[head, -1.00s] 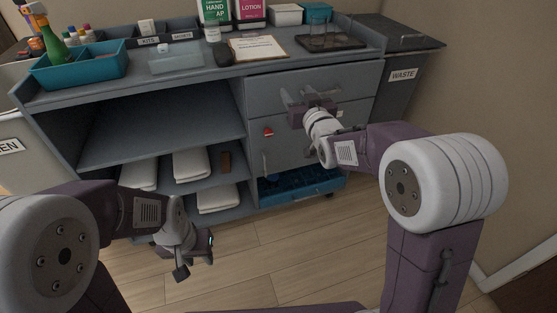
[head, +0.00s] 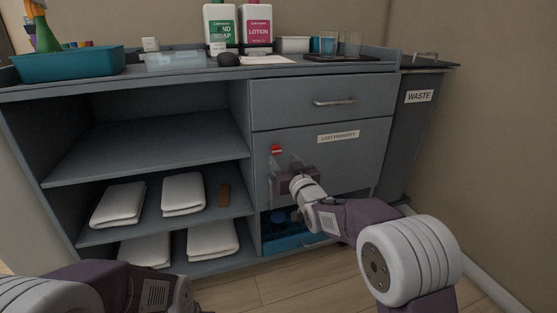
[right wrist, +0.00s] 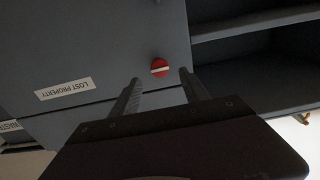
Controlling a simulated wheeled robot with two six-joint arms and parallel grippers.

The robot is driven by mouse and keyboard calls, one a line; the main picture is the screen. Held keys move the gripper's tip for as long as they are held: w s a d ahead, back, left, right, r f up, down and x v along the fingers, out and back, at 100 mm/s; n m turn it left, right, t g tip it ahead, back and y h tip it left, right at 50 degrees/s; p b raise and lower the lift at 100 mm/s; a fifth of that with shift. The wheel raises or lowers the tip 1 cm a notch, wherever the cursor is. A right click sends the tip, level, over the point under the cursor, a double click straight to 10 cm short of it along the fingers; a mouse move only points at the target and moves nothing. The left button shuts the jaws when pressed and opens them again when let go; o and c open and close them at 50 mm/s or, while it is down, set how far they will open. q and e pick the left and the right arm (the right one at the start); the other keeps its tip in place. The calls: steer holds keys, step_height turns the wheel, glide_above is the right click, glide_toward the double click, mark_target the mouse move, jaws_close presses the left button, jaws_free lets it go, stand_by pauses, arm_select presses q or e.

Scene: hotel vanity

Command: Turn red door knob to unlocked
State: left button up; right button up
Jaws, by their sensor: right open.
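The red door knob (head: 276,150) is a small round knob on the grey door labelled LOST PROPERTY, near its upper left corner. In the right wrist view the red knob (right wrist: 160,68) shows a pale bar across it. My right gripper (head: 284,162) is in front of the door, just below the knob in the head view. In the right wrist view its two fingers (right wrist: 158,80) are spread, with the knob beyond and between their tips, and nothing is held. My left gripper is mostly cut off at the bottom of the head view, so its fingers do not show.
A drawer with a bar handle (head: 334,103) sits above the door. Open shelves with folded white towels (head: 183,194) are to the left. A blue bin (head: 285,236) is below the door. A waste bin (head: 410,130) stands at the right. Bottles and trays stand on the counter.

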mark_target(277, 151)
steer(key=b+x, duration=0.1)
steer(key=x, duration=0.4)
steer(key=shift+w, duration=0.15)
jaws_close()
